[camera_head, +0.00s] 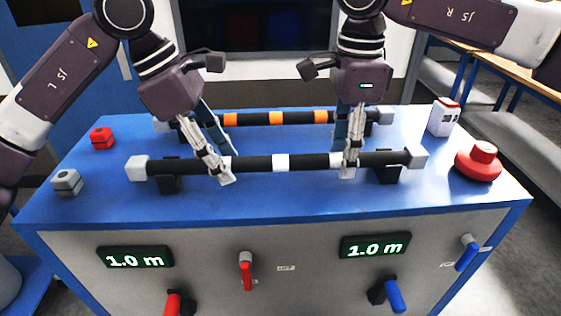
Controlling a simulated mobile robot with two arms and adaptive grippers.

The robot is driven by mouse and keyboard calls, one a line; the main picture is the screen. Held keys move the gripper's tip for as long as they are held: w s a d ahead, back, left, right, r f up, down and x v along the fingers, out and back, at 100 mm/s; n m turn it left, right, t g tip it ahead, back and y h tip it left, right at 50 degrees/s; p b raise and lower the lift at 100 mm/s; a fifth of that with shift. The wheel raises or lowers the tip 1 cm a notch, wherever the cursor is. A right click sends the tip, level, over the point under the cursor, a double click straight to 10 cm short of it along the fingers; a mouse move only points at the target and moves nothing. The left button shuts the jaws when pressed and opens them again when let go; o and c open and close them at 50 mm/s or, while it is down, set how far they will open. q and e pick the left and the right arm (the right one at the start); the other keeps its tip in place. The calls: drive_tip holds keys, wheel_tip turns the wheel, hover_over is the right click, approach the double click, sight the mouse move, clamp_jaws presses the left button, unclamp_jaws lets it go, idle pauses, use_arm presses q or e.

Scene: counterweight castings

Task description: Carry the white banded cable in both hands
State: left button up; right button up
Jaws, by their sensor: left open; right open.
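The white banded cable (310,161) is a black bar with white bands and grey end blocks. It lies across two black cradles near the front of the blue bench top. My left gripper (226,164) is open, pointing down, one finger in front of the cable and one behind, left of the middle band. My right gripper (345,158) is open in the same way, right of the middle band. Its fingers hide part of the cable, and I cannot tell whether either gripper touches it.
An orange banded cable (255,119) lies behind, parallel. Red (102,138) and grey (67,182) blocks sit at the left of the bench (120,205). A white box (443,117) and red button (478,163) stand at the right. Levers and two "1.0 m" displays (134,258) are on the front.

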use_arm(q)
drive_tip(key=shift+w, duration=0.1)
use_arm(e)
drive_tip(key=shift+w, duration=0.1)
use_arm(q)
drive_tip(key=shift+c, duration=1.1)
use_arm(e)
drive_tip(key=shift+c, duration=1.1)
use_arm(q)
clamp_jaws()
use_arm(e)
clamp_jaws()
